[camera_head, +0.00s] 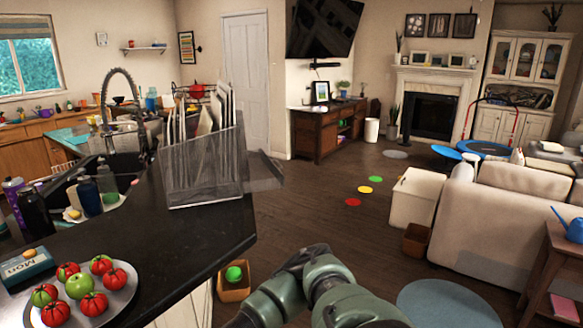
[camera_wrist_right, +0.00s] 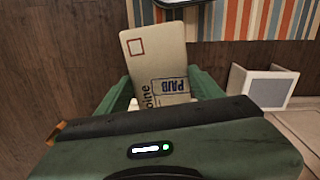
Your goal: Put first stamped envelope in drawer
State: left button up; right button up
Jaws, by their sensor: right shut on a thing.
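A beige envelope (camera_wrist_right: 150,50) with a red square outline and blue "PAID" stamp is in my right gripper (camera_wrist_right: 162,88) in the right wrist view. The green fingers are shut on its lower part, and its upper part sticks out beyond them. In the head view my right arm reaches in from the bottom, but its gripper and the envelope cannot be made out there. My left gripper is in neither view. A dark wooden cabinet (camera_head: 316,145) stands against the back wall; no open drawer can be made out.
A clear rack (camera_head: 204,175) of upright papers stands on the black counter (camera_head: 185,240), beside a plate of tomatoes and apples (camera_head: 85,290). The middle floor has coloured discs (camera_head: 364,189) and free room.

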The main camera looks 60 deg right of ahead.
aim_at(247, 166)
jog(key=l+z, duration=0.1)
jog(key=l, duration=0.5)
jog(key=i+l, duration=0.1)
jog(key=l, duration=0.45)
jog(key=l+z, duration=0.15)
jog(key=l, duration=0.45)
jog(key=i+l, duration=0.15)
jog(key=l, duration=0.4)
jog(key=i+l+z, duration=0.15)
jog(key=l, duration=0.45)
jog(key=k, duration=0.05)
